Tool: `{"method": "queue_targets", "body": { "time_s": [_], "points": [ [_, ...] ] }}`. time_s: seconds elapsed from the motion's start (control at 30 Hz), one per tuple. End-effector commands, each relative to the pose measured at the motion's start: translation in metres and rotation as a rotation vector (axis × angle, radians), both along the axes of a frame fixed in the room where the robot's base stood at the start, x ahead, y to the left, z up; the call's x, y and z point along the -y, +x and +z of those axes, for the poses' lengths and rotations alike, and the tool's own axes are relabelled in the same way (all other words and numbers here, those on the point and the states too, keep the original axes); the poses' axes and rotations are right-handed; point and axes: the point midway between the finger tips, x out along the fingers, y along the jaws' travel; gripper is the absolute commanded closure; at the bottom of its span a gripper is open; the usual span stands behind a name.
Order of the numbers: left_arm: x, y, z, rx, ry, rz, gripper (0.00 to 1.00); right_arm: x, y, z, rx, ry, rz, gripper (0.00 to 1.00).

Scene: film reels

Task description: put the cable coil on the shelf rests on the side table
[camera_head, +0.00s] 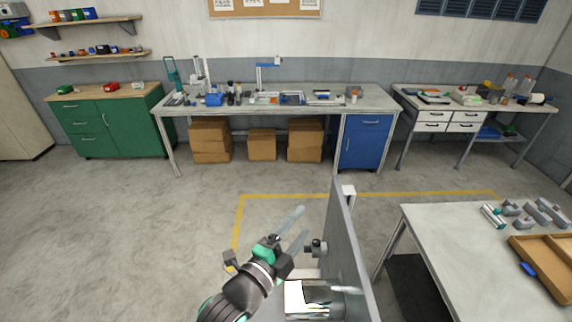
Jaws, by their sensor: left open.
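My left gripper (302,224) is open, with two pale fingers pointing up and right over the floor, left of an upright grey panel. Nothing shows between its fingers. The side table (440,235) stands at the right. On its far part are several small grey blocks (524,222) that look like the shelf rests. A teal and grey cylinder (493,216) lies at their left end. I cannot make out the cable coil for certain in this view. My right gripper is not in view.
The upright grey panel (347,250) stands between my left gripper and the side table. A wooden tray (550,285) with a blue item (528,269) lies at the table's right. The table's front left is bare. A workbench (330,105) stands along the far wall.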

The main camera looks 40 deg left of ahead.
Motion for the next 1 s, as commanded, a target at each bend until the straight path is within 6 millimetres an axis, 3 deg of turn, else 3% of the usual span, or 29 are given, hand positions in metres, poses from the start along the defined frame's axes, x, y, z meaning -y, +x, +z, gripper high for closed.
{"method": "queue_targets", "body": {
  "time_s": [0.03,0.13,0.2,0.3,0.33,0.4,0.5,0.77,0.87,1.0],
  "points": [
    [0.011,0.005,0.063,0.146,-0.144,-0.031,0.33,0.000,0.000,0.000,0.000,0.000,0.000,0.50],
    [0.031,-0.006,0.179,0.411,-0.481,-0.154,0.33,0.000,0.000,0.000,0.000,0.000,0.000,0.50],
    [0.045,-0.029,0.249,0.562,-0.701,-0.278,0.33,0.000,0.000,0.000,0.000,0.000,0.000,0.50],
    [0.059,-0.067,0.323,0.707,-0.951,-0.465,0.33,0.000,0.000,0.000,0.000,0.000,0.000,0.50],
    [0.062,-0.077,0.339,0.736,-1.007,-0.513,0.33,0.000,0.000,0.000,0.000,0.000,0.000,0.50],
    [0.067,-0.097,0.364,0.778,-1.105,-0.603,0.33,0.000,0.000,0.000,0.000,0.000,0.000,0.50],
    [0.070,-0.109,0.379,0.799,-1.172,-0.666,0.33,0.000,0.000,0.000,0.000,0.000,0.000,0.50],
    [0.070,-0.110,0.381,0.799,-1.180,-0.670,0.33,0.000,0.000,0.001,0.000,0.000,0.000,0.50],
    [0.069,-0.110,0.395,0.799,-1.179,-0.669,0.33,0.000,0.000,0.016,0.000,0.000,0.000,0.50],
    [0.069,-0.109,0.443,0.798,-1.179,-0.668,0.33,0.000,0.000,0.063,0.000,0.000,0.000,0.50]
  ]
}}
